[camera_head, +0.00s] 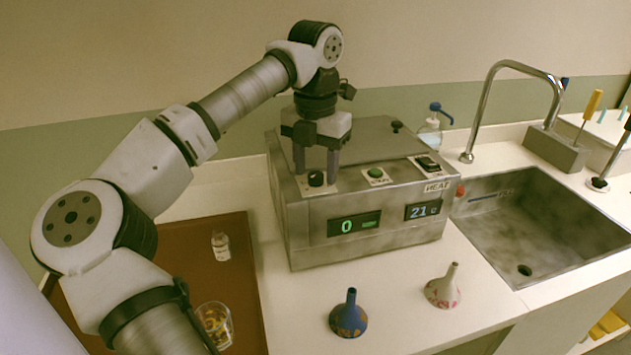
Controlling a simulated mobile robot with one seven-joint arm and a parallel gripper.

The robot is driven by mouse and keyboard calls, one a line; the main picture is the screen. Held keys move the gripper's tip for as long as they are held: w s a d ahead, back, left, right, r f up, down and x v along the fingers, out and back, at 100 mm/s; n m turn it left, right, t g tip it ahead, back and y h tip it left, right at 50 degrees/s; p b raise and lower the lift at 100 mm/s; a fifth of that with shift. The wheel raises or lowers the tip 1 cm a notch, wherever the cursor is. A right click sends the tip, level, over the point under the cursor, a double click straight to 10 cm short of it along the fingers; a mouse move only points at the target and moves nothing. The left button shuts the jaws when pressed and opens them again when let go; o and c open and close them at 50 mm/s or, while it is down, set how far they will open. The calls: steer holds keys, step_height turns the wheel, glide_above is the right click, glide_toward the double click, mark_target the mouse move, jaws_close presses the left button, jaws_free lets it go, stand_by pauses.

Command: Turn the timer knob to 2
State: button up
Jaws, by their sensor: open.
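A grey metal machine (300,245) stands on the counter. A black round knob (316,179) sits on a pale plate on its sloped front edge, at the left. The display below the knob (354,223) reads a green 0. My gripper (316,172) points down over the machine's left part, open, with its fingers on either side of the knob. I cannot tell whether the fingers touch the knob. The knob's pointer mark is too small to read.
A green button (376,174) and a black HEAT switch (427,164) lie right of the knob. A second display (422,210) reads 21. A sink (545,225) is at right, a brown tray (190,265) at left.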

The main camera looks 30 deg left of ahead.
steer(key=shift+f, duration=0.35)
steer(key=c, duration=1)
steer(key=shift+m, duration=0.3)
